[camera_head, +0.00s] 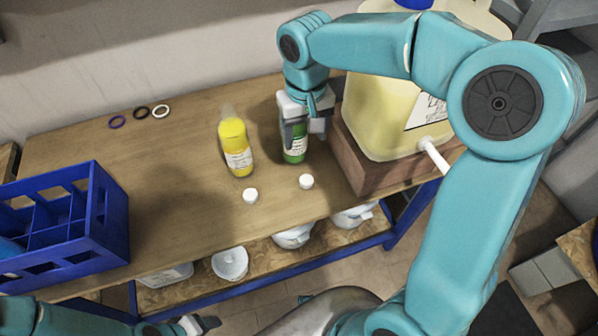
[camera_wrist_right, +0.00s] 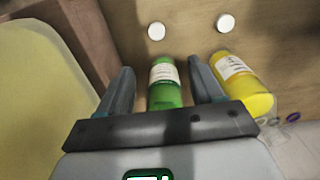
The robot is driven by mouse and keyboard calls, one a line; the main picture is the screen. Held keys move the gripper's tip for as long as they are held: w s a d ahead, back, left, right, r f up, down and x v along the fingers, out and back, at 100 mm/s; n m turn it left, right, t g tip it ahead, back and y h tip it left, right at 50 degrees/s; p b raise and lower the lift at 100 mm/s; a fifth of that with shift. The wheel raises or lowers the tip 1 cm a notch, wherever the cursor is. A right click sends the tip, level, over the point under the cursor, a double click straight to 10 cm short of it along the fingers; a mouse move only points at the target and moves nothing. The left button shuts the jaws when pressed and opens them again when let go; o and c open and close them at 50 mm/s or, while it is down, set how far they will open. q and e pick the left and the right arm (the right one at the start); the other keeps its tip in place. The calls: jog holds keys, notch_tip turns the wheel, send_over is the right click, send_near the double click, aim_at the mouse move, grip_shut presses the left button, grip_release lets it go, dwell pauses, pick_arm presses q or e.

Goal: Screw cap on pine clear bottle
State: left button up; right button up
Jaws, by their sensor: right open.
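A green bottle with a white label (camera_head: 294,148), which I take as the pine clear bottle, stands on the wooden table below my right gripper (camera_head: 305,132). In the right wrist view the green bottle (camera_wrist_right: 164,86) lies between the two spread fingers (camera_wrist_right: 163,92), with gaps on both sides. Its top is hidden by the gripper. One white cap (camera_head: 306,181) lies on the table just in front of the green bottle. Another white cap (camera_head: 250,195) lies in front of the yellow bottle. My left gripper (camera_head: 185,326) is partly visible at the bottom edge; its jaws are unclear.
A yellow bottle (camera_head: 237,152) stands left of the green one. A large yellowish drum (camera_head: 385,115) on a wooden block (camera_head: 365,165) stands close on the right. A blue crate (camera_head: 107,222) is at the left. Several rings (camera_head: 140,112) lie at the back. The table's middle left is clear.

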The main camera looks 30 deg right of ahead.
send_over(307, 181)
jog(key=f, duration=1)
jog(key=shift+a+f+b, duration=0.25)
jog(key=shift+b, duration=0.1)
jog(key=shift+s+d+f, duration=0.1)
jog(key=shift+f, duration=0.1)
jog(key=shift+f, duration=0.1)
notch_tip(307, 181, down, 5)
jog(key=shift+d+f, duration=0.1)
jog(key=shift+d, duration=0.05)
